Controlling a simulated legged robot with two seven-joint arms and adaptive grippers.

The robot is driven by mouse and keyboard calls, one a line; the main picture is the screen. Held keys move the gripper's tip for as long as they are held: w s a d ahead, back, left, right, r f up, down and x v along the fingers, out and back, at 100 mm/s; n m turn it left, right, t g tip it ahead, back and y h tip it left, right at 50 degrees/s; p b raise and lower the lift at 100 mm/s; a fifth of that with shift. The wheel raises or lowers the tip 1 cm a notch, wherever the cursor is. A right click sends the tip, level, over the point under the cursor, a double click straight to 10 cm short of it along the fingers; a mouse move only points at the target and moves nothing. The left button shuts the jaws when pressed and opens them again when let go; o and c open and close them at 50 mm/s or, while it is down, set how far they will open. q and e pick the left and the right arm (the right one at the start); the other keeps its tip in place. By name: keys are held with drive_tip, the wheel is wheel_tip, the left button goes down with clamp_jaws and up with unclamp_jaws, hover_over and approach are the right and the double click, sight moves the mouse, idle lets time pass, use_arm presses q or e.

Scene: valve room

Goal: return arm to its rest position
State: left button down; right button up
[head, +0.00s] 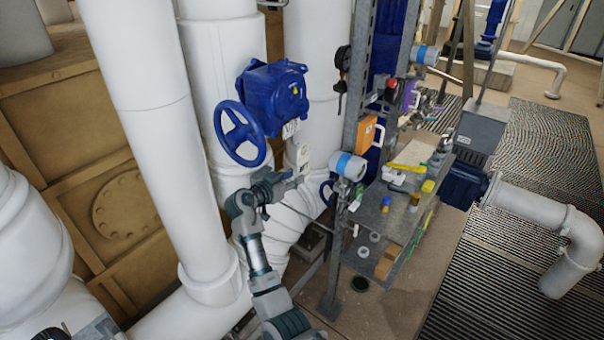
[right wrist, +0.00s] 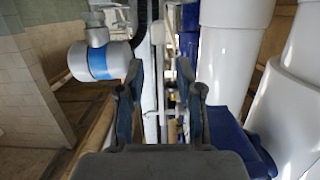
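My right arm (head: 260,258) reaches up from the bottom middle of the head view, bent at an elbow. My right gripper (head: 290,178) is at its end, in front of the white pipes, below the blue valve actuator (head: 274,92) and left of a blue-and-white transmitter (head: 347,166). In the right wrist view the two fingers (right wrist: 163,98) stand apart with nothing held between them. The transmitter shows there left of the fingers (right wrist: 100,60), and a blue body (right wrist: 238,140) shows at the right.
A blue handwheel (head: 240,134) is on the pipe beside the actuator. A metal rack (head: 400,215) with tools and small parts stands right of my gripper. Thick white pipes (head: 150,120) fill the left. Open grating floor (head: 540,140) lies at the far right.

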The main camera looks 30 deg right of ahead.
drive_tip(key=v, duration=0.5)
wheel_tip(320, 180, down, 25)
drive_tip(key=w+a+n+t+y, duration=0.2)
drive_tip(key=a+n+y, duration=0.15)
drive_tip(key=n, duration=0.35)
drive_tip(key=s+a+f+n+g+y, duration=0.1)
drive_tip(key=s+f+n+y, duration=0.3)
drive_tip(key=f, duration=0.9)
drive_tip(key=s+a+f+n+y, duration=0.1)
drive_tip(key=s+f+n, duration=0.1)
drive_tip(key=s+f, duration=0.8)
drive_tip(key=s+a+f+n+g+y, duration=0.2)
drive_tip(key=s+f+g+y, duration=0.15)
drive_tip(key=s+f, duration=1.6)
drive_tip(key=s+f+y, duration=0.1)
drive_tip(key=s+f, duration=0.2)
drive_tip(key=s, duration=0.5)
drive_tip(key=s+f+g, duration=0.1)
drive_tip(key=s+f, duration=0.3)
drive_tip(key=s, duration=0.5)
drive_tip(key=s+f+g+y, duration=0.1)
drive_tip(key=s+f, duration=0.2)
drive_tip(key=s, duration=0.6)
drive_tip(key=shift+f+n+y, duration=0.3)
drive_tip(key=shift+f+n, duration=0.05)
drive_tip(key=shift+n, duration=0.05)
